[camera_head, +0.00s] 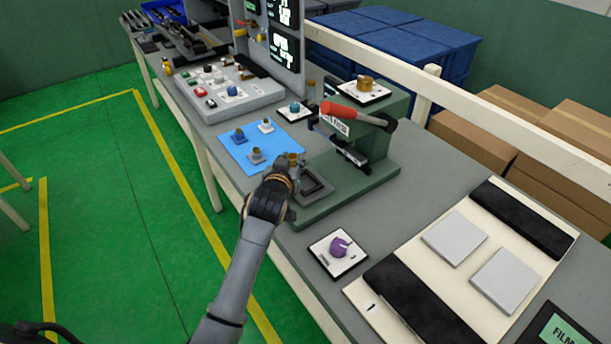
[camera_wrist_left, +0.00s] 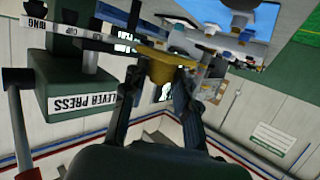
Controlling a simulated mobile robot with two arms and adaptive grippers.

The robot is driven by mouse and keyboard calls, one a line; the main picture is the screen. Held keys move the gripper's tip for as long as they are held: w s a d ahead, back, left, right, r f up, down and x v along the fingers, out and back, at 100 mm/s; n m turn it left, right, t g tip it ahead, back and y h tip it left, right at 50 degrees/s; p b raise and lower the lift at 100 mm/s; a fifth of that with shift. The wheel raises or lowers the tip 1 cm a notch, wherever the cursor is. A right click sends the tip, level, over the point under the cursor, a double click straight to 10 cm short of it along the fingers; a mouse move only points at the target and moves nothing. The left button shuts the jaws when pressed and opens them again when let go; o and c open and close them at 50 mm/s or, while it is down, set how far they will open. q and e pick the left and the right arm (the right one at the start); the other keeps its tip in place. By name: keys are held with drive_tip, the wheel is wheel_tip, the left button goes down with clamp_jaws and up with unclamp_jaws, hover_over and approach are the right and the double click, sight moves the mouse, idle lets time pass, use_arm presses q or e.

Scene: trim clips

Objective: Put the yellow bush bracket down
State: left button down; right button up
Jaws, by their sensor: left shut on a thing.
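My left gripper (camera_head: 287,172) reaches over the bench beside the lever press. It is shut on the yellow bush bracket (camera_head: 293,158), whose brassy top shows above the fingers. In the left wrist view the yellow bush bracket (camera_wrist_left: 163,70) sits between the two dark fingers of the left gripper (camera_wrist_left: 160,88). The fingers hide part of it. I cannot tell whether its underside touches anything. My right gripper is not in view.
The blue mat (camera_head: 242,156) lies just left of the gripper and holds several small brackets. The green lever press (camera_head: 372,150) with a red-handled lever stands to the right. A purple knob (camera_head: 339,246) is on a plate nearer the front. A button panel (camera_head: 245,97) lies behind.

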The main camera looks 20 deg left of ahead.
sight(305, 188)
use_arm(q)
drive_tip(key=f, duration=0.1)
drive_tip(key=w+d+f, duration=0.1)
drive_tip(key=d+f, duration=0.1)
drive_tip(key=shift+w+d+f, duration=0.1)
drive_tip(key=shift+w+f, duration=0.2)
drive_tip(key=shift+f, duration=0.1)
drive_tip(key=shift+w+d+f+p, duration=0.1)
drive_tip(key=shift+d+f+p, duration=0.15)
drive_tip(key=shift+f, duration=0.3)
drive_tip(key=shift+w+d+f+p, duration=0.1)
drive_tip(key=shift+d+f+p, duration=0.1)
drive_tip(key=shift+f, duration=0.35)
drive_tip(key=shift+f+p, duration=0.35)
drive_tip(key=shift+f, duration=0.25)
drive_tip(key=shift+a+f, duration=0.1)
drive_tip(key=shift+f, duration=0.15)
drive_tip(key=c, duration=1.5)
unclamp_jaws()
drive_tip(key=shift+f, duration=0.1)
drive_tip(key=o, duration=0.5)
